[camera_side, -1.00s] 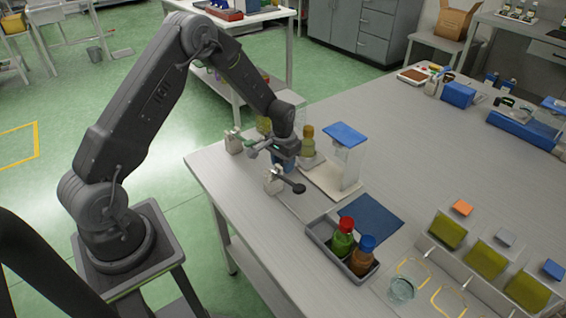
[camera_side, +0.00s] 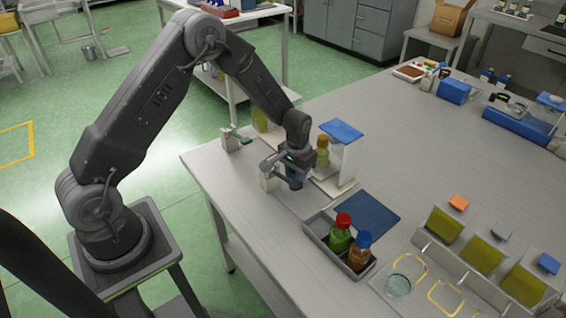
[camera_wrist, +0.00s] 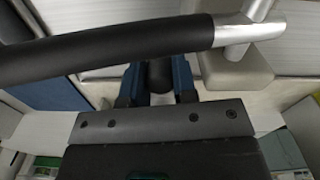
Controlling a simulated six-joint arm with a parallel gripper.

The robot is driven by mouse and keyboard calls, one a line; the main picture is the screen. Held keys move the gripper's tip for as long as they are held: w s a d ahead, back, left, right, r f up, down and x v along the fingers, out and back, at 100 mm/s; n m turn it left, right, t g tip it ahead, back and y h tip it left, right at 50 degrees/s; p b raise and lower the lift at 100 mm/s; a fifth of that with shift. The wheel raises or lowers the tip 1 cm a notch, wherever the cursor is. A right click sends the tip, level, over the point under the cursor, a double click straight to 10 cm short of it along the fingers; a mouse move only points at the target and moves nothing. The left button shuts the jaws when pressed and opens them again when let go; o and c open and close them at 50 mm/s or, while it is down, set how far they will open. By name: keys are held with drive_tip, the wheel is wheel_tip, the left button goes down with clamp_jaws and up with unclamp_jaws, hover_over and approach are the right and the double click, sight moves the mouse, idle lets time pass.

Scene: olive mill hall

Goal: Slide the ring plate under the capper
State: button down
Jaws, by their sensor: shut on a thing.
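The capper (camera_side: 346,160) is a pale upright stand with a blue top in the side view. A bottle with yellow-green contents (camera_side: 322,153) stands at its left side, close to the upright and partly below the blue top. The ring plate itself is not clearly made out; the bottle's foot and my gripper hide that area. My gripper (camera_side: 294,180) is low over the table left of the capper. In the wrist view its blue fingers (camera_wrist: 159,82) are shut on a dark knob (camera_wrist: 160,74). Whether the knob belongs to the ring plate cannot be told.
A dark bar with a metal joint (camera_wrist: 248,32) crosses close in the wrist view. A bottle tray (camera_side: 316,227) and blue mat (camera_side: 368,211) lie in front.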

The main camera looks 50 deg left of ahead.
drive_tip(key=d, duration=0.4)
drive_tip(key=shift+d, duration=0.4)
drive_tip(key=c, duration=0.9)
unclamp_jaws()
wheel_tip(320, 180, up, 14)
